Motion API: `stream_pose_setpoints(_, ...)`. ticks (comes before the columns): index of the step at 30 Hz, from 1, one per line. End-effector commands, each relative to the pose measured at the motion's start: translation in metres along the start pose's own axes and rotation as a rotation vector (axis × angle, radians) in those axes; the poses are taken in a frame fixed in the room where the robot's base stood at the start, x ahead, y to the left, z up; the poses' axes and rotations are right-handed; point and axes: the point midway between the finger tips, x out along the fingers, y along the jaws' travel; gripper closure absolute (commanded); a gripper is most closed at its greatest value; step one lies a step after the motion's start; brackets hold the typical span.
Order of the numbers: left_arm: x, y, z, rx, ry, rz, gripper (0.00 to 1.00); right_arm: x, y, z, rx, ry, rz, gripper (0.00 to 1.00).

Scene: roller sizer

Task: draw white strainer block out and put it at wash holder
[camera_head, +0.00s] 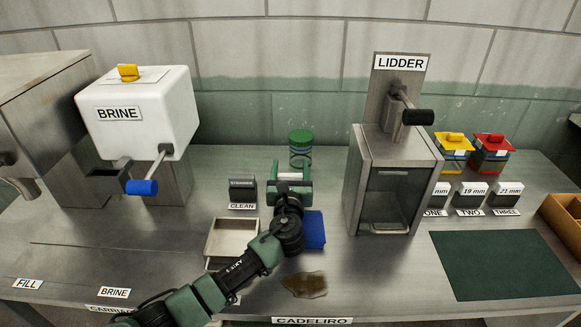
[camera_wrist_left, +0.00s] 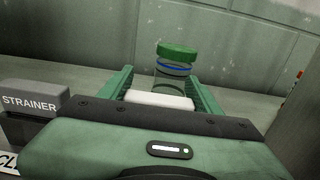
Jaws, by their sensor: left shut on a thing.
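My left gripper (camera_head: 290,178) is shut on a white block (camera_wrist_left: 158,100), which shows between its green fingers in the left wrist view. In the head view the white block (camera_head: 290,176) is a small pale strip between the fingertips, over the middle of the steel table. A dark block marked STRAINER (camera_head: 242,190) stands left of the gripper, behind a CLEAN label (camera_head: 242,206). It also shows at the left of the wrist view (camera_wrist_left: 34,100). I see no label naming a wash holder. My right gripper is not in view.
A green-lidded jar (camera_head: 300,148) stands just beyond the gripper. A shallow pale tray (camera_head: 212,243) and a blue item (camera_head: 314,232) lie beside my left arm. The BRINE machine (camera_head: 140,110) is left, the LIDDER (camera_head: 390,160) right. A green mat (camera_head: 500,264) lies front right.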

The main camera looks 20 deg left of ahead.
Motion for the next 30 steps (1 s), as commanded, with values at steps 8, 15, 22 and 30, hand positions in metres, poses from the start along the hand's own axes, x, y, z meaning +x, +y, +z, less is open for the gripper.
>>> stream_pose_setpoints(8,0.001,0.0,0.016,-0.002,-0.005,0.0,0.78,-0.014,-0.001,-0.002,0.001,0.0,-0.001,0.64)
stream_pose_setpoints(15,0.001,0.0,0.026,-0.003,-0.006,0.001,0.78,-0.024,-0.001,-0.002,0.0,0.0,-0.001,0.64)
stream_pose_setpoints(22,0.001,0.0,0.033,-0.003,-0.006,0.001,0.78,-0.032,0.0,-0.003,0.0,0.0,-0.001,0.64)
stream_pose_setpoints(30,0.001,0.0,0.033,-0.003,-0.006,0.001,0.78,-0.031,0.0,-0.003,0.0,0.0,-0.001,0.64)
